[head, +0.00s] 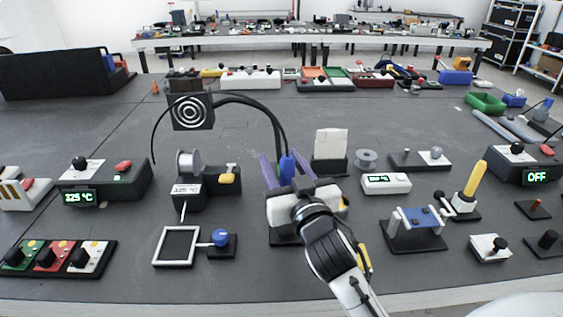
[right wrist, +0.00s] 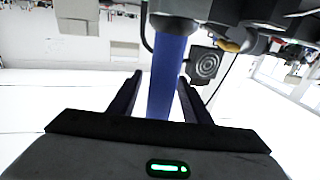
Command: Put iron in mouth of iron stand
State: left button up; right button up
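The iron's blue handle (head: 287,168) stands roughly upright near the middle of the table. It also shows in the right wrist view (right wrist: 168,85), meeting a dark collar at the top of that picture. My right gripper (head: 285,162) is around the handle, with a finger on each side. In the right wrist view my right gripper (right wrist: 160,78) looks open, with a gap beside the handle. The black base (head: 284,240) below is mostly hidden by my gripper and looks like the iron stand; its mouth is hidden. I cannot tell how far the iron sits in it. My left gripper is not in view.
A temperature station (head: 105,185) stands at left, a solder spool holder (head: 205,185) left of my gripper. A spiral-faced fan unit (head: 191,111) with arching black hoses is behind. A white card holder (head: 330,150) and small meter (head: 386,183) stand to the right.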

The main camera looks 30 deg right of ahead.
jog(key=shift+s+a+f, duration=0.15)
jog(key=shift+s, duration=0.35)
jog(key=v, duration=0.6)
jog(key=shift+s+b, duration=0.2)
jog(key=shift+b, duration=0.25)
jog(key=shift+a, duration=0.1)
